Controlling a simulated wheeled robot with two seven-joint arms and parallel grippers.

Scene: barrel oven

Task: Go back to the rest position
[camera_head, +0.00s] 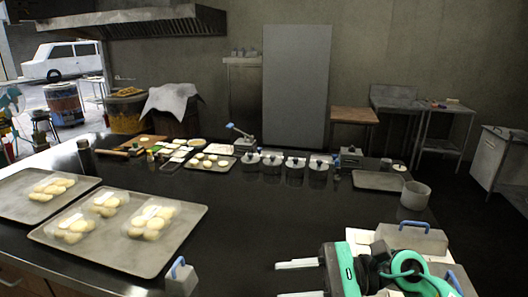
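My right gripper (288,280) is low in the head view, right of centre, above the dark counter. Its arm comes in from the lower right and its green and black body lies beside a box with a blue handle. Its two pale fingers point left and stand apart with nothing visible between them. The lower finger is partly cut by the bottom edge. I cannot make out my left gripper in this view.
The dark counter (285,225) is bare in the middle. Trays of pale dough pieces (107,258) lie at the left. Several lidded containers (295,172) line the far edge. A grey pot (415,196) and a blue-handled box (412,238) are at the right; another blue handle (178,267) is at front.

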